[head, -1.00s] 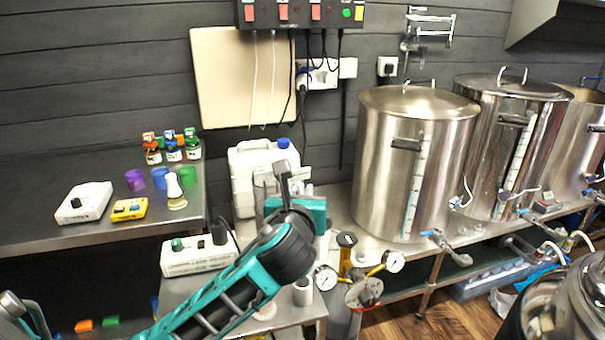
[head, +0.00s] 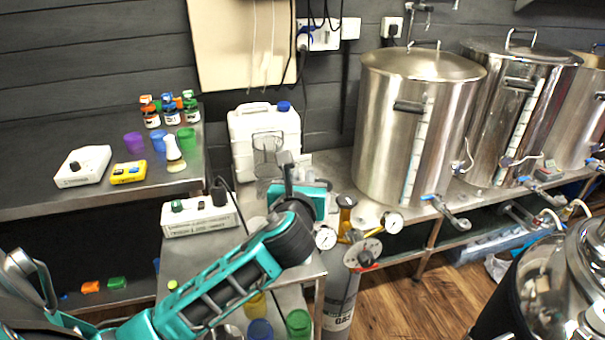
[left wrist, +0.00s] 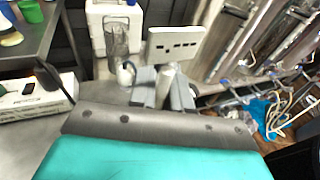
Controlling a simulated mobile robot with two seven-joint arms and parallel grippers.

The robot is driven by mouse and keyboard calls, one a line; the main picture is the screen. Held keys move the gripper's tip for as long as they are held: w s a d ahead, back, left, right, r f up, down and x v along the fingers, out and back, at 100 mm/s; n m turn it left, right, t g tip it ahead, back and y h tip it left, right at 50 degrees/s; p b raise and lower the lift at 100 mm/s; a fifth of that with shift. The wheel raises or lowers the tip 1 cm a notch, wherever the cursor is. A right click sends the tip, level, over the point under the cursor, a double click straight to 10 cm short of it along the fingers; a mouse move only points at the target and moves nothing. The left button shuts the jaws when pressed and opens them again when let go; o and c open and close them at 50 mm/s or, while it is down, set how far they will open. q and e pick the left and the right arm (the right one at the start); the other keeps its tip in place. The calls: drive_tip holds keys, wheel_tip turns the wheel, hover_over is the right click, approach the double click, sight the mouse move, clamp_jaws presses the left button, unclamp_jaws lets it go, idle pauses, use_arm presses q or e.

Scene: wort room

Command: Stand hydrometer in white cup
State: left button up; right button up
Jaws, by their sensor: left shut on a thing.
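My left gripper (head: 287,168) is held out over the lower steel bench. In the left wrist view its grey fingers (left wrist: 163,92) are shut on a slim pale cylinder, taken to be the hydrometer (left wrist: 166,80); its markings and ends are not clear. A pale plate with dark slots (left wrist: 173,43) shows just beyond the fingers. A small white rounded thing (left wrist: 126,74) stands beside the left finger; I cannot tell whether it is the white cup. I make out no certain white cup in the head view, where my arm hides part of the bench. My right gripper is not in view.
A clear jug (head: 267,155) and a white canister (head: 240,128) stand behind the gripper. A white control box (head: 200,216) is to its left. Gauges (head: 392,223) and a gas cylinder (head: 340,302) are to its right, with large steel kettles (head: 388,130) beyond.

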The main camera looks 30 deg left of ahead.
use_arm(q)
drive_tip(key=shift+f+b, duration=1.1)
drive_tip(key=shift+f, duration=1.55)
drive_tip(key=o, duration=0.8)
drive_tip(key=p+v, duration=0.1)
drive_tip(key=v, duration=1.1)
drive_tip(key=shift+s+d, duration=0.25)
drive_tip(key=shift+s, duration=0.1)
